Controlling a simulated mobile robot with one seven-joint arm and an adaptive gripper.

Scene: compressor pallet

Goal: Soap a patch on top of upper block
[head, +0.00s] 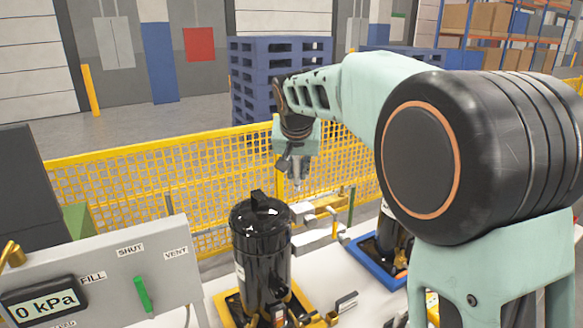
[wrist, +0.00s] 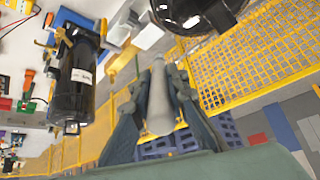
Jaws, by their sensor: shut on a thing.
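My gripper (head: 296,165) hangs above and behind the black tank in the head view. In the wrist view the fingers (wrist: 158,82) are closed around a pale grey bottle-like cylinder (wrist: 158,105). Its pale tip (head: 297,186) points down in the head view, apart from what lies below. Below it are pale blocks (head: 303,210) with brass fittings, beside the black tank. Pale blocks (wrist: 147,36) also show near the top of the wrist view. I cannot tell for sure which is the upper block. No soap patch can be made out.
A black tank (head: 262,255) stands in front on a yellow base. Another black vessel on a blue tray (head: 362,262) is partly behind my arm. A gauge panel (head: 110,275) stands at left. A yellow mesh fence (head: 110,185) runs behind the table.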

